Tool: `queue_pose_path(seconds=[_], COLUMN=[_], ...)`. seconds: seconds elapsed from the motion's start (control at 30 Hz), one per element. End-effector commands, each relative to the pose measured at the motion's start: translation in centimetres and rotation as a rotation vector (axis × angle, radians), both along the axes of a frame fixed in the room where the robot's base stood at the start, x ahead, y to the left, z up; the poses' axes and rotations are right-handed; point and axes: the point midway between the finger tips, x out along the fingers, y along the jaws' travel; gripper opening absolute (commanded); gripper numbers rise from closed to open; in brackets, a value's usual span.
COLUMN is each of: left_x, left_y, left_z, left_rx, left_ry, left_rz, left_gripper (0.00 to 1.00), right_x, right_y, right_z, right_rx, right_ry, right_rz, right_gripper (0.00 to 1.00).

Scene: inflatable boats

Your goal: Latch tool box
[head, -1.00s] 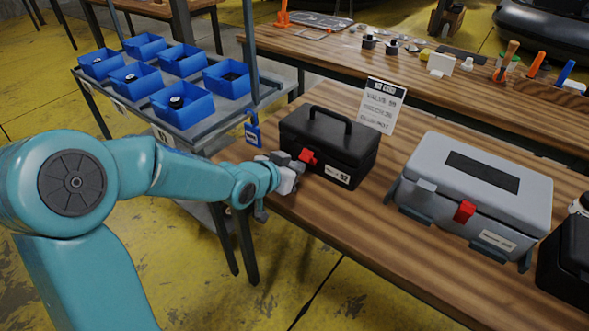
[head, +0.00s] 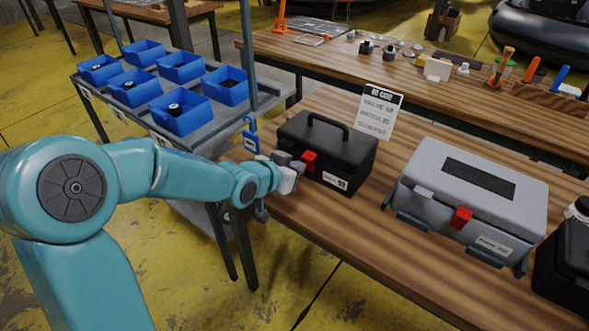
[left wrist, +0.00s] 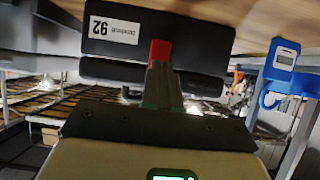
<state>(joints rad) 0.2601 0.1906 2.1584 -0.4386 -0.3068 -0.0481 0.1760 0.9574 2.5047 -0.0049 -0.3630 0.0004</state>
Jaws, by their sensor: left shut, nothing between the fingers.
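A black tool box (head: 338,143) with a top handle stands on the wooden table, its lid down. Its red latch (head: 308,161) is on the front, and a white label is to the right of it. My left gripper (head: 285,172) is at the front of this box, shut and empty, with its fingertips at the latch. In the left wrist view the box (left wrist: 205,38) appears upside down, and the shut fingers (left wrist: 162,80) end at or against the red latch (left wrist: 160,50). I cannot tell whether the latch is fastened. My right gripper is not in view.
A grey tool box (head: 470,190) with a red latch stands to the right, and another black case (head: 565,260) at the right edge. A white sign (head: 378,113) stands behind the black box.

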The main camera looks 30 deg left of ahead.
Motion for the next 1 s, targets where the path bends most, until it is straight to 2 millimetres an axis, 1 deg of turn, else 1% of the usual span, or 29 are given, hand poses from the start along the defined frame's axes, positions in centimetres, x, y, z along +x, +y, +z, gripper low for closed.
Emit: queue_pose_path(seconds=[0.13, 0.23, 0.43, 0.8, 1.0], left_x=[-0.1, -0.6, -2.7, -6.5, -7.9], left_y=[0.0, 0.1, 0.3, 0.6, 0.6], left_z=[0.0, 0.4, 1.2, 2.8, 3.1], left_rx=[0.000, 0.001, 0.000, 0.000, 0.000], left_ry=[0.000, -0.002, -0.001, -0.001, 0.000], left_rz=[0.000, 0.002, 0.002, 0.002, 0.001], left_gripper=[0.00, 0.00, 0.00, 0.00, 0.00], right_x=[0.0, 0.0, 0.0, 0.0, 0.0], right_y=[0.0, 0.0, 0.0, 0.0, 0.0], right_z=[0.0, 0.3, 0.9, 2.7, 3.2], right_rx=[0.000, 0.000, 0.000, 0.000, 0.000], right_ry=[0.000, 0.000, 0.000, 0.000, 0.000], right_rz=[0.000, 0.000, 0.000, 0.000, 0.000], right_gripper=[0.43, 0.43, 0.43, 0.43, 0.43])
